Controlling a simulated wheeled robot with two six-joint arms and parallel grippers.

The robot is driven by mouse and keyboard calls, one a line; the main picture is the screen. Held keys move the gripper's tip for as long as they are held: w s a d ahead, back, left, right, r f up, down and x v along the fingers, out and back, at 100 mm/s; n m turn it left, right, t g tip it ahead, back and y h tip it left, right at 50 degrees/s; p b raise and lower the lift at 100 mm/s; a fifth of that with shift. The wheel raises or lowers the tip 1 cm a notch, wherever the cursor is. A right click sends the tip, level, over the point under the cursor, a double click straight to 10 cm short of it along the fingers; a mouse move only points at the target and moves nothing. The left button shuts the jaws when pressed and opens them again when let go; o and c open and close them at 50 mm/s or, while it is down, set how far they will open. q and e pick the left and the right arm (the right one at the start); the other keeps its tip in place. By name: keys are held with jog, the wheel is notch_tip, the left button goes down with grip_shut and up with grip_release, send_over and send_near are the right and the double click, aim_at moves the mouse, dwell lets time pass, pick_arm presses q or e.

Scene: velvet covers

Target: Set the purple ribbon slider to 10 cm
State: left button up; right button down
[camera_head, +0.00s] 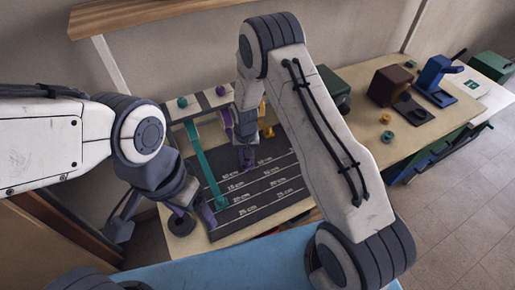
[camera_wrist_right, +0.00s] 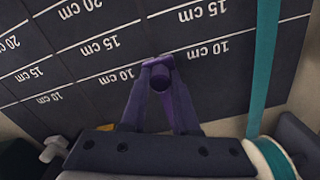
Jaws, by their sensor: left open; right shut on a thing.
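The dark measuring board (camera_head: 262,192) carries white lines labelled in cm. The purple ribbon (camera_head: 227,122) runs down from its spool toward my right gripper (camera_head: 247,158). In the right wrist view, my right gripper (camera_wrist_right: 161,75) is shut on the round purple slider (camera_wrist_right: 161,80). The slider appears at the 10 cm line, though the fingers partly cover it, and the ribbon is hidden there. My left gripper (camera_head: 203,214) is open, low at the board's left edge, close to the end of the teal ribbon (camera_head: 203,160).
The teal ribbon (camera_wrist_right: 264,60) also shows beside my right gripper. A yellow piece (camera_head: 268,131) sits right of it. Brown (camera_head: 390,84) and blue (camera_head: 434,75) devices stand at the table's right.

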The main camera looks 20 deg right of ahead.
jog(key=c, duration=0.6)
grip_release()
jog(key=shift+c, duration=0.2)
notch_tip(320, 180, up, 10)
jog(key=b, duration=0.2)
jog(key=shift+r, duration=0.25)
